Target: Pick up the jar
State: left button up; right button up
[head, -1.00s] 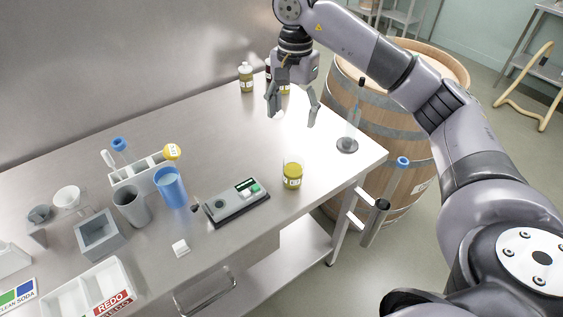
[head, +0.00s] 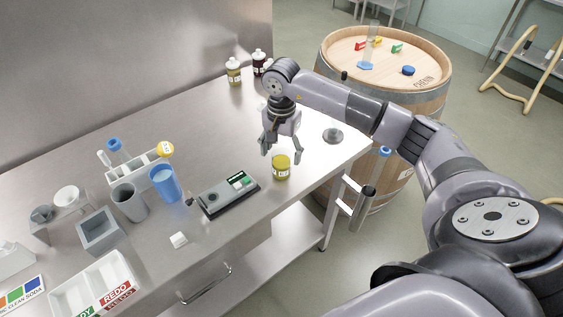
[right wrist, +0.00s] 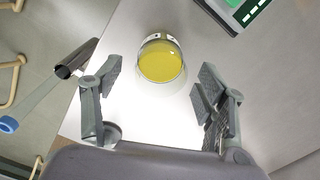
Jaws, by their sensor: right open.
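The jar (head: 281,167) is a small glass jar of yellow contents with a white label, upright on the steel table near its right edge. My right gripper (head: 281,159) is open, just above and behind the jar in the head view. In the right wrist view the jar (right wrist: 160,60) shows from above, ahead of the open fingers (right wrist: 157,97) and roughly centred between them. Nothing is between the fingers' tips. My left gripper is not in view.
A grey meter (head: 228,195) lies left of the jar. A blue cup (head: 164,184), a grey cup (head: 130,202) and a white rack stand farther left. Bottles (head: 233,71) stand at the back. A round stand base (head: 333,135) is near the right edge, and a barrel (head: 384,50) is beyond.

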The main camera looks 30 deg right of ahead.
jog(key=shift+f, duration=1.4)
jog(key=shift+c, duration=0.3)
jog(key=c, duration=1.4)
